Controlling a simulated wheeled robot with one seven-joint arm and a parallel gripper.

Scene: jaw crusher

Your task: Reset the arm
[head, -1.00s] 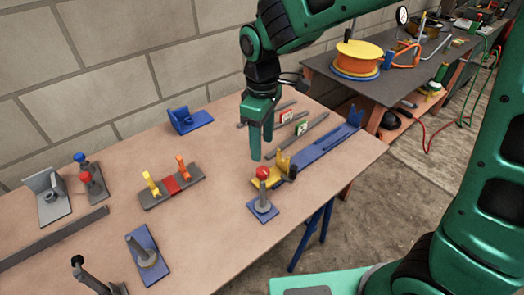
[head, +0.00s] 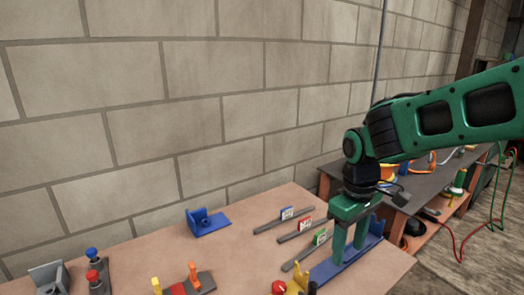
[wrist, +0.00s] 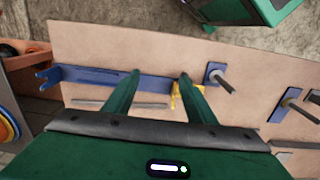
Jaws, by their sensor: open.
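My gripper (head: 351,246) is green and points down above the right end of the table (head: 150,262). Its two fingers are apart with nothing between them. In the head view they overlap the long blue rail (head: 328,266). In the wrist view the open fingers (wrist: 158,85) reach over the same blue rail (wrist: 85,78), with a yellow piece (wrist: 183,98) beside the right finger. I cannot tell the exact height of the fingertips above the rail.
Several grey bars with coloured tags (head: 305,225) lie left of my gripper. A blue bracket (head: 207,223) stands near the wall. Red and blue knobs (head: 92,262) are at the left. A dark second table (head: 413,196) with clutter stands behind at right. Block wall (head: 190,100) runs along the back.

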